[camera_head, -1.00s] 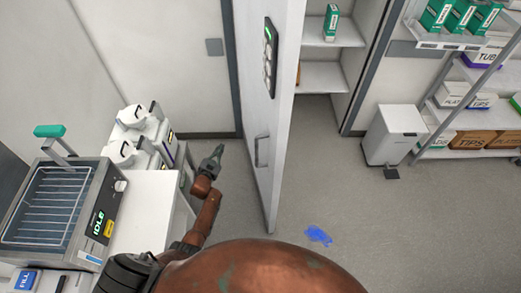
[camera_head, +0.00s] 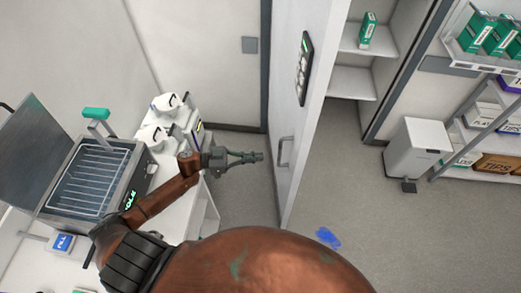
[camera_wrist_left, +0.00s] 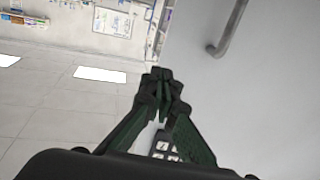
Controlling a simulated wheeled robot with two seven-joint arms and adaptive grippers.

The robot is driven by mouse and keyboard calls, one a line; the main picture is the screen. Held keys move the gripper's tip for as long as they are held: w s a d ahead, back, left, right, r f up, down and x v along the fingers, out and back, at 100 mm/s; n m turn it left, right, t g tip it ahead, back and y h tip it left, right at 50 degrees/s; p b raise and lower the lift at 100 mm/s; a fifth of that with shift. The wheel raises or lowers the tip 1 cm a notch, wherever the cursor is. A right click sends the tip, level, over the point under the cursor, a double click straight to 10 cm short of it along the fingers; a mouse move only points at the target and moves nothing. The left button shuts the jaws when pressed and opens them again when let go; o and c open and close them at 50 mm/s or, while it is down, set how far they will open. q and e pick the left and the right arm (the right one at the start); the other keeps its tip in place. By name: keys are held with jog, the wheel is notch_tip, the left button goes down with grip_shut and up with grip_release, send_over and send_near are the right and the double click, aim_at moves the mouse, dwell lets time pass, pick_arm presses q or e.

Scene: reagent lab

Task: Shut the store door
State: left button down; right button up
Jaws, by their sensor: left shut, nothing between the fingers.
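The store door (camera_head: 318,110) is a tall white panel standing open, its edge toward me, with a keypad (camera_head: 304,68) and a grey bar handle (camera_head: 285,151) on its left face. The store's shelves (camera_head: 352,85) show to its right. My left gripper (camera_head: 258,157) is shut and empty, just left of the handle, pointing right at the door face. In the left wrist view the gripper (camera_wrist_left: 160,75) shows shut beside the white door (camera_wrist_left: 265,80), with the handle (camera_wrist_left: 228,28) above and to the right. I cannot tell whether it touches the door. My right gripper is not in view.
A bench with a water bath (camera_head: 95,180) and white instruments (camera_head: 165,120) stands on the left. A white pedal bin (camera_head: 416,148) and a stocked rack (camera_head: 470,140) stand on the right. A blue spill (camera_head: 328,238) lies on the otherwise clear floor right of the door.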

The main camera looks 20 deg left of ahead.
pick_arm(q)
jog(key=p+x, duration=0.2)
jog(key=x, duration=1)
jog(key=shift+w+d+p, duration=0.3)
